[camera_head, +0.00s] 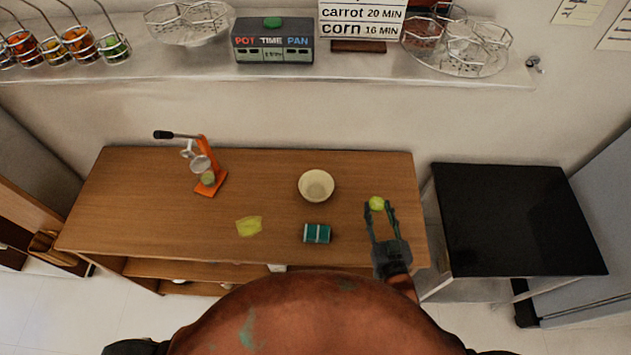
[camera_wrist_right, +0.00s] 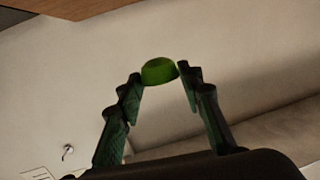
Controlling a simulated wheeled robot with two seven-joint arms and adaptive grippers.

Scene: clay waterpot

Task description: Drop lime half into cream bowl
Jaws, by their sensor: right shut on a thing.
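A green lime half (camera_head: 377,203) is held between the fingertips of my right gripper (camera_head: 380,212), near the right end of the wooden counter in the head view. The right wrist view shows the lime half (camera_wrist_right: 159,71) between the two fingertips of the right gripper (camera_wrist_right: 160,76), with wall behind it. The cream bowl (camera_head: 316,186) stands upright on the counter, to the left of and a little farther back than the right gripper. The bowl looks empty. My left gripper does not show in either view.
An orange juicer press (camera_head: 205,170) stands at the left. A black-topped unit (camera_head: 515,220) is at the right.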

